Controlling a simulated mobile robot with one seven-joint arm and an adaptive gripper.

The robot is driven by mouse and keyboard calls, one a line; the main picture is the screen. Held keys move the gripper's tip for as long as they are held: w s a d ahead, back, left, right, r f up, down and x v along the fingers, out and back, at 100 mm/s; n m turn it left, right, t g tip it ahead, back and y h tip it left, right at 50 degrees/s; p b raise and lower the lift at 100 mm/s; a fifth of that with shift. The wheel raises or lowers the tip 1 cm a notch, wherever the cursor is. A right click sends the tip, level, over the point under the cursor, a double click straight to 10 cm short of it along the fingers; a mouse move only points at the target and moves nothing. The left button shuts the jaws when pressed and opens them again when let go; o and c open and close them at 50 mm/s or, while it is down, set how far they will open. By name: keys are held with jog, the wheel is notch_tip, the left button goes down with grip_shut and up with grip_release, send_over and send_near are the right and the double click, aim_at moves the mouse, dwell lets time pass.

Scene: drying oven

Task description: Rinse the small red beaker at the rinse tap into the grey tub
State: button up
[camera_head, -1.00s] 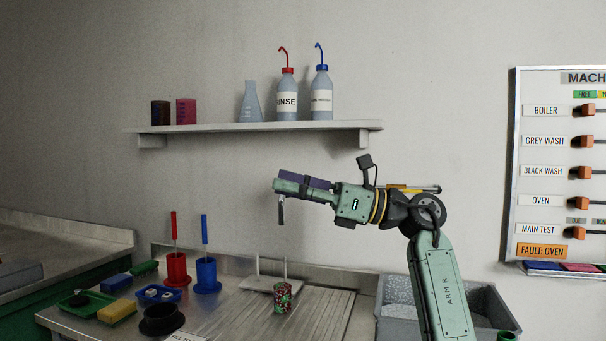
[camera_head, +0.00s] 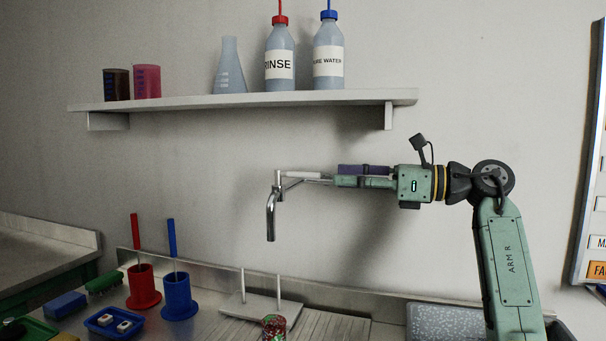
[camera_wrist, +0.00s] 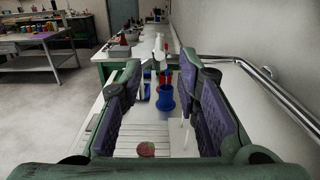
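My gripper (camera_head: 335,181) is level beside the chrome rinse tap (camera_head: 271,215). In the wrist view my gripper (camera_wrist: 165,100) has its purple-padded fingers wide apart, with nothing held between them. The tap's pale lever (camera_head: 303,175) points toward the fingers; whether they touch is unclear. A small mottled red-and-green vessel (camera_head: 274,328) stands on the ribbed drainboard below, cut by the frame edge; it also shows in the wrist view (camera_wrist: 147,149). I cannot tell whether it is the red beaker. The grey tub (camera_head: 449,321) is at lower right, partly hidden.
A wall shelf (camera_head: 250,99) above holds a pink beaker (camera_head: 147,82), a dark beaker (camera_head: 116,84), a flask and two bottles. Red (camera_head: 142,286) and blue (camera_head: 178,297) brush holders stand left of a two-peg rack (camera_head: 262,308). Air around my gripper is mostly clear.

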aim_at(288, 175)
jog(key=p+x, duration=0.1)
jog(key=x, duration=0.8)
jog(key=shift+a+f, duration=0.1)
jog(key=shift+a, duration=0.05)
grip_shut()
dwell(0.5)
